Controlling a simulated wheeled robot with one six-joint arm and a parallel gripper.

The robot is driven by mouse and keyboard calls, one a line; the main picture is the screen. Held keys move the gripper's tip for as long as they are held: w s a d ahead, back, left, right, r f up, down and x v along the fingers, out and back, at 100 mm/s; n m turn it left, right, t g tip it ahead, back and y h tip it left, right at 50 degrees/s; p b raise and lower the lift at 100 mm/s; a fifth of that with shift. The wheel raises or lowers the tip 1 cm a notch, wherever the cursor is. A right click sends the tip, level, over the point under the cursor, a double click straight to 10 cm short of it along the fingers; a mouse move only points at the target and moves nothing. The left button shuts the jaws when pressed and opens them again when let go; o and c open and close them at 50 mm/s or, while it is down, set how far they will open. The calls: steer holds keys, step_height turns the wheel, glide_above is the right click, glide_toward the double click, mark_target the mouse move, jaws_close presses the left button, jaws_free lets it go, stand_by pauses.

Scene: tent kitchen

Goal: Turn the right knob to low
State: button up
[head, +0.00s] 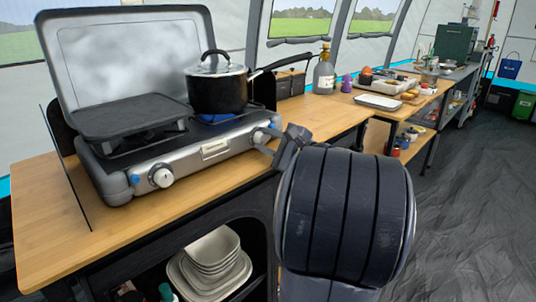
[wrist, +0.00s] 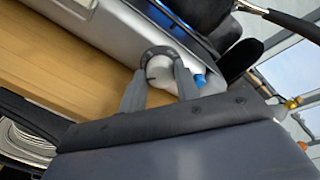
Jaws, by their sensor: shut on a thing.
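The camping stove (head: 215,150) is silver with an open lid and stands on a wooden counter. Its right knob (head: 261,135) is white with a dark ring, on the front panel. In the wrist view the knob (wrist: 158,68) sits between the two fingers of my gripper (wrist: 160,82), which is shut on it. In the head view my gripper (head: 277,143) reaches the front right of the stove, partly covering the knob. The left knob (head: 162,177) stands free. The knob's pointer and marks are too small to read.
A black pot (head: 217,90) with a lid sits on the right burner, its long handle pointing right. A dark griddle plate (head: 130,116) covers the left burner. Bowls (head: 212,250) are on the shelf below. A bottle (head: 324,72) stands farther right on the counter.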

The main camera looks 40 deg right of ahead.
steer(key=shift+f+n+b, duration=0.15)
steer(key=shift+n+b, duration=1.45)
steer(key=shift+b, duration=0.1)
steer(key=o, duration=1)
steer(key=shift+c, duration=0.2)
steer(key=shift+r, duration=0.2)
